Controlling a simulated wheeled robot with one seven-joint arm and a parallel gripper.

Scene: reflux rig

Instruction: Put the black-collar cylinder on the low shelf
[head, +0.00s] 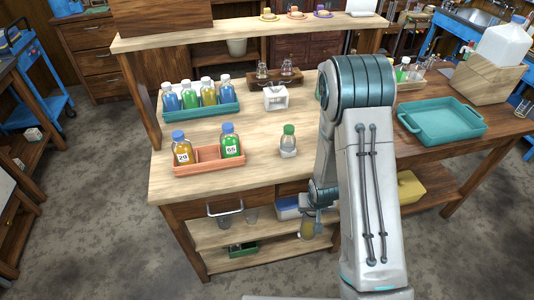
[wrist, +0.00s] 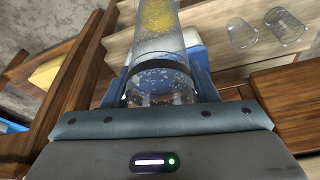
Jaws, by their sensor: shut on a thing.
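The black-collar cylinder (wrist: 160,45) is a clear glass tube with a dark band and yellow material inside, seen large in the wrist view. My gripper (wrist: 160,78) is shut around it, one finger on each side. In the head view my gripper (head: 321,196) is low at the table's front, partly hidden by my arm, with the yellowish cylinder (head: 307,229) hanging below it, beside the shelving. The low shelf (head: 275,262) is the bottom board under the table. I cannot tell whether the cylinder touches any board.
Clear glasses (head: 230,218) and a blue-white box (head: 287,207) stand on the board above. A green tray (head: 243,249) is on the low shelf's left. A yellow box (head: 410,188) is at right. Bottles in an orange rack (head: 208,168) stand on the tabletop.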

